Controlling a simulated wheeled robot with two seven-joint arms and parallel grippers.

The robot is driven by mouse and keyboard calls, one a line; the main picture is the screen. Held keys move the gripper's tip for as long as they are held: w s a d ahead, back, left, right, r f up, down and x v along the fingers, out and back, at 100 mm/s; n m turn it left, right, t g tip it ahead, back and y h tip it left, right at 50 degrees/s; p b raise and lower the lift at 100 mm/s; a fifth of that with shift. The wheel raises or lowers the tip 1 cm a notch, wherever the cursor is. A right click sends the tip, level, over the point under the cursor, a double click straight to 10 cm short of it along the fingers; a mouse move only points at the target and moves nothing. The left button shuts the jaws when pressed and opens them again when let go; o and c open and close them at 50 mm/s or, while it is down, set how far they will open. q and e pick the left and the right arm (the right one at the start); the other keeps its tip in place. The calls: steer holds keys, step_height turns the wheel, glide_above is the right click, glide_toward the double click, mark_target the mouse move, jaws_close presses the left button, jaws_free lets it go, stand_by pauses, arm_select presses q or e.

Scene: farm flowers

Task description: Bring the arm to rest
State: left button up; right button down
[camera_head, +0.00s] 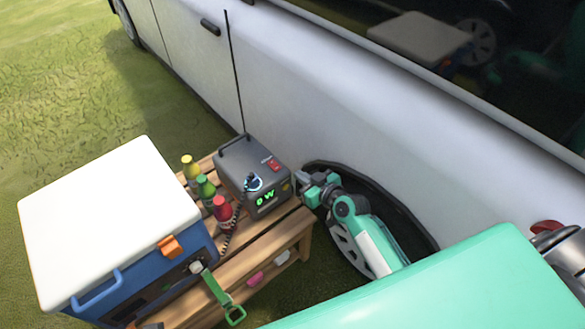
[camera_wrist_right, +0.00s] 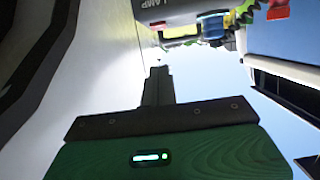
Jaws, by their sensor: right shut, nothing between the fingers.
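My right arm reaches in from the lower right in the head view. Its gripper (camera_head: 303,184) is just right of the grey power box (camera_head: 242,165), above the bench's right end and in front of the van's wheel. In the right wrist view the gripper (camera_wrist_right: 157,78) is shut and empty, its fingers together. The grey box (camera_wrist_right: 180,10) shows at the top of that view, apart from the fingertips. My left gripper is out of view.
A blue cooler (camera_head: 187,244) with a white lid stands at left. The white van (camera_head: 300,85) runs close behind. Grass is free at far left.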

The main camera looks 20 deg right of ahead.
steer(key=shift+s+d+r, duration=0.1)
steer(key=shift+s+d, duration=0.1)
steer(key=shift+s, duration=0.4)
